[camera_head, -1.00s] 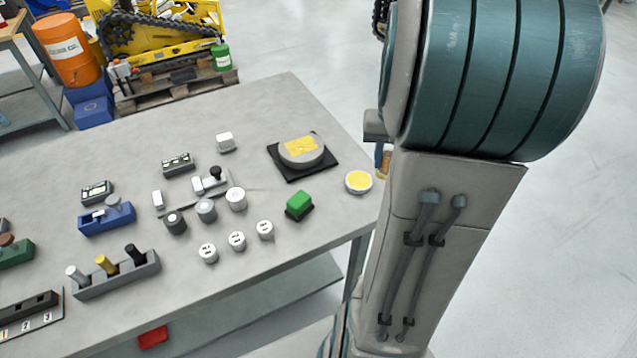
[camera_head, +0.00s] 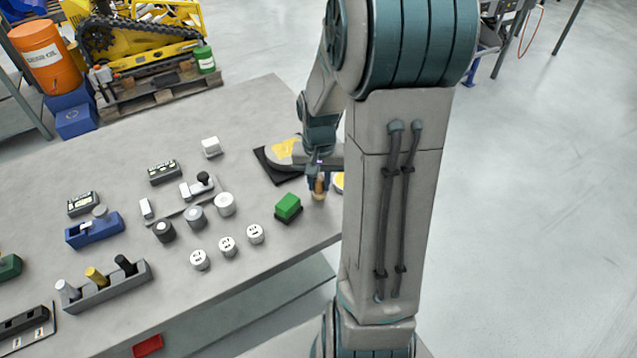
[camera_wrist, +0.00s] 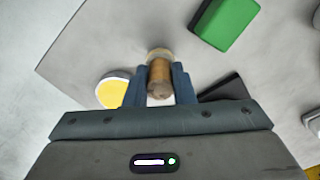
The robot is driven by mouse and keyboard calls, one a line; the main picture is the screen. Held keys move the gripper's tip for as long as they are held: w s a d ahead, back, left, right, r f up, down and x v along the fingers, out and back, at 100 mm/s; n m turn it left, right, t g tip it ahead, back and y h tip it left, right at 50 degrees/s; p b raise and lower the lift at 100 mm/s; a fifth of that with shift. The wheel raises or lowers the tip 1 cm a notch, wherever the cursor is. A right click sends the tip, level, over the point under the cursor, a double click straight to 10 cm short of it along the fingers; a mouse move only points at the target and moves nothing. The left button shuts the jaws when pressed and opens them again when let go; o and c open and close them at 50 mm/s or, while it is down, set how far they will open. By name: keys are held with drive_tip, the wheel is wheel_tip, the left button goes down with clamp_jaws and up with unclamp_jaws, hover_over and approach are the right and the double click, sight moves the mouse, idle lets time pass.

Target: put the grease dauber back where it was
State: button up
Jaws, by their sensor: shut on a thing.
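My gripper (camera_head: 318,178) is above the table's right end, shut on the grease dauber (camera_head: 319,189), a small brown and tan cylinder. In the wrist view the dauber (camera_wrist: 159,78) stands between the two blue fingers of my gripper (camera_wrist: 159,88), seen end-on, with a pale rim at its far end. I cannot tell whether its lower end touches the table. A small round tin with yellow content (camera_head: 338,183) is partly hidden behind my arm; it also shows in the wrist view (camera_wrist: 110,92), left of the dauber.
A grey round dish with a yellow top (camera_head: 281,149) sits on a black mat (camera_head: 264,163) behind my gripper. A green block (camera_head: 288,206) stands to the left. Several white knobs, a three-peg block (camera_head: 104,287) and a blue holder (camera_head: 94,231) lie further left on the grey table (camera_head: 240,115).

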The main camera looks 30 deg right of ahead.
drive_tip(key=shift+f, duration=0.7)
drive_tip(key=shift+f, duration=0.25)
drive_tip(key=o, duration=0.9)
drive_tip(key=shift+r, duration=0.1)
